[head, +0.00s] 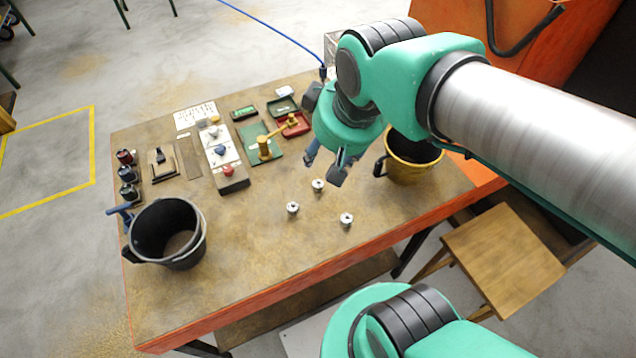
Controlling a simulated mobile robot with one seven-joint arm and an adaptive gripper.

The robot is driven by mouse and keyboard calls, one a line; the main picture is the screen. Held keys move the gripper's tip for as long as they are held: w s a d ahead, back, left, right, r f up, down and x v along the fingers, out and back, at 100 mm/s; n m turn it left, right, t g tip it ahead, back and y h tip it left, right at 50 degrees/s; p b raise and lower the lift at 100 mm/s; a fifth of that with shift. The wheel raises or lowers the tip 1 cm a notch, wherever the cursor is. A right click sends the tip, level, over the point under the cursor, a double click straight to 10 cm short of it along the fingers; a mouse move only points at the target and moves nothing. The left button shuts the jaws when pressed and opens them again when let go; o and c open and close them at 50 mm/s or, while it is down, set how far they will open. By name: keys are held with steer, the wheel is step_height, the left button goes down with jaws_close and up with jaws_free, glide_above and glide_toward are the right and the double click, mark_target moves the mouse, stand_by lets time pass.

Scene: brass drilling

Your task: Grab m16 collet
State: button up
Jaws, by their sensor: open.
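Three small silvery round parts, which look like collets, stand apart on the bare right part of the bench: a left one (293,208), a back one (318,185) and a right one (347,219). No size marking is readable, so I cannot tell which is the m16 collet. My gripper (324,172) is open and empty, pointing down above the bench close to the back collet. I cannot tell its exact height. Its upper part is partly hidden by my green wrist.
The wooden bench (262,255) holds a black bucket (152,245) at left and a yellow bucket (411,172) right of my gripper. A brass tool (265,148), trays and a board with coloured knobs (222,160) stand behind. A stool (505,250) is at right.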

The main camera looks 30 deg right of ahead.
steer(key=w+d+f+n+g+p, duration=0.2)
steer(key=w+f+n+p, duration=0.1)
steer(key=w+f, duration=0.4)
steer(key=w+d+f+n+g+p, duration=0.2)
steer(key=w+f+p, duration=0.4)
steer(key=f, duration=0.4)
steer(key=shift+w+d+n+g, duration=0.35)
steer(key=shift+w+n+g, duration=0.1)
steer(key=shift+n, duration=0.45)
steer(key=shift+f, duration=0.1)
glide_above(318, 183)
steer(key=shift+w+f+b, duration=0.2)
steer(key=shift+f+b, duration=0.25)
steer(key=shift+f, duration=3.8)
steer(key=shift+s+f+b, duration=0.2)
steer(key=shift+f+b, duration=0.45)
steer(key=shift+f, duration=1.95)
